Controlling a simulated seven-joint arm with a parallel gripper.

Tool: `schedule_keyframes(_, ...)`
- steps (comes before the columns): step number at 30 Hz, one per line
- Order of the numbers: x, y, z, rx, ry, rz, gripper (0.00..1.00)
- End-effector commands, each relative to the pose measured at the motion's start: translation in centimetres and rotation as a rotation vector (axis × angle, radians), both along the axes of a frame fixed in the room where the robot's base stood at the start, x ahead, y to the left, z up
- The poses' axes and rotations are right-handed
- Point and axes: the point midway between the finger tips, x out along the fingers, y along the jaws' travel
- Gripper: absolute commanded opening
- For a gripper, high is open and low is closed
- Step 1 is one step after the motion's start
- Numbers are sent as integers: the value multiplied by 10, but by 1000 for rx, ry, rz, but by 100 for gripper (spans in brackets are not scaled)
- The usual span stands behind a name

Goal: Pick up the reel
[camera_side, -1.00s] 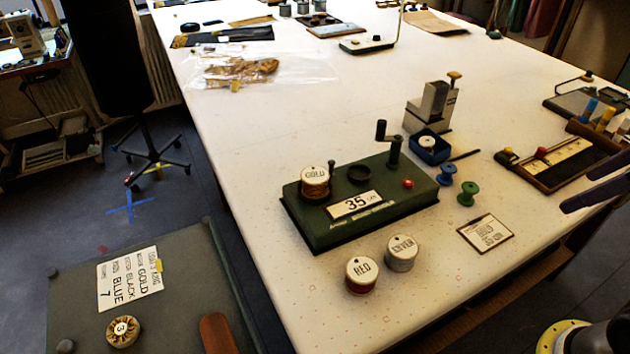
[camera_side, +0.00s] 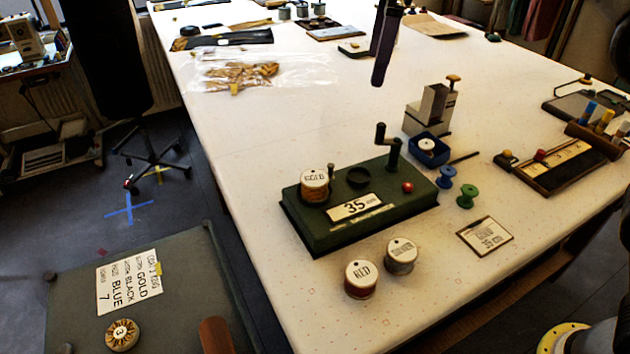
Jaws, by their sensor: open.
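Several reels stand on the white table. A reel labelled GOLD (camera_side: 314,186) sits on the left end of the green winding device (camera_side: 320,236). A reel labelled RED (camera_side: 361,279) and a silver-topped reel (camera_side: 401,257) with a blurred label stand in front of the device. Small blue (camera_side: 446,177) and green (camera_side: 467,196) spools stand to its right. The frames do not tell which one is the reel meant. My gripper (camera_side: 382,70) shows as dark purple fingers pointing down at the top of the view, open and empty, above the table and apart from every reel.
A blue box (camera_side: 427,149) holding a white-topped spool stands beside a grey metal block (camera_side: 430,112). A framed label card (camera_side: 485,237) lies at the right. A wooden tray (camera_side: 545,172) is further right.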

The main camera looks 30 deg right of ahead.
Motion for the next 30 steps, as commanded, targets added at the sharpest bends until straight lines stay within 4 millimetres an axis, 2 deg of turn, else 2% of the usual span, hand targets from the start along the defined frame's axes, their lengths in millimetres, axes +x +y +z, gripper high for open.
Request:
schedule_keyframes(1, 13, 18, -17, -8, 21, 25, 100)
schedule_keyframes(3, 25, 37, -37, -15, 38, 50, 100)
schedule_keyframes(6, 35, 59, -64, -28, 67, 80, 100)
schedule_keyframes(9, 37, 72, -89, -46, 106, 101, 100)
schedule_keyframes(13, 35, 81, -103, -56, 127, 117, 100)
schedule_keyframes(17, 35, 82, -114, -56, 127, 118, 100)
schedule_keyframes(30, 35, 81, -178, -55, 125, 116, 100)
